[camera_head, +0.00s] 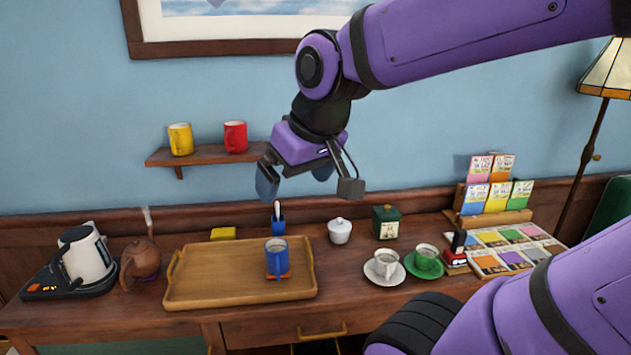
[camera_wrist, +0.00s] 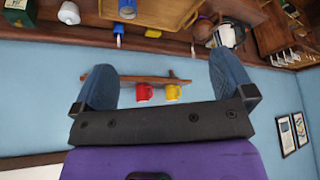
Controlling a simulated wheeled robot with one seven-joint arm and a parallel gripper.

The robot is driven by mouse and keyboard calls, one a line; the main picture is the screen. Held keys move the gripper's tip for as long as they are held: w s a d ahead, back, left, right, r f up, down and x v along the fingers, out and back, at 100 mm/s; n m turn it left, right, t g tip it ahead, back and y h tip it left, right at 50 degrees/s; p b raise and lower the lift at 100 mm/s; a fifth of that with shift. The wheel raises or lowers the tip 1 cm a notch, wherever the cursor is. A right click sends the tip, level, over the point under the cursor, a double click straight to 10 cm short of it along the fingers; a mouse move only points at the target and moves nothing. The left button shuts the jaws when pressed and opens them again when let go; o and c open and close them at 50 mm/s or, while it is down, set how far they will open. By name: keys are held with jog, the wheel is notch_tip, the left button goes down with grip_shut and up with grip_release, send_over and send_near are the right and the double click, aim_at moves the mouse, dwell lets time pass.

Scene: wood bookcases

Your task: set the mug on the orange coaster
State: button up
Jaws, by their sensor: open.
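A blue mug (camera_head: 277,258) stands upright in the wooden tray, and it also shows at the top of the wrist view (camera_wrist: 127,9). The orange coaster (camera_head: 287,276) shows as a thin edge at the mug's base; the mug appears to stand on it and hides most of it. A yellow mug (camera_head: 180,139) and a red mug (camera_head: 235,137) stand on the wall shelf. My gripper (camera_head: 295,180) is open and empty, raised in the air above the tray's back edge, well above the blue mug. Its two fingers (camera_wrist: 165,80) are wide apart in the wrist view.
The tray (camera_head: 190,298) lies on the sideboard. Left of it are a brown teapot (camera_head: 140,260) and a kettle (camera_head: 85,255). To the right are a white lidded pot (camera_head: 340,231), a green canister (camera_head: 386,222), a cup on a white saucer (camera_head: 384,280) and a green cup (camera_head: 426,258).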

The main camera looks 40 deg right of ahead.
jog(key=s, duration=0.3)
jog(key=s+r, duration=0.1)
jog(key=s, duration=0.1)
jog(key=shift+a, duration=0.25)
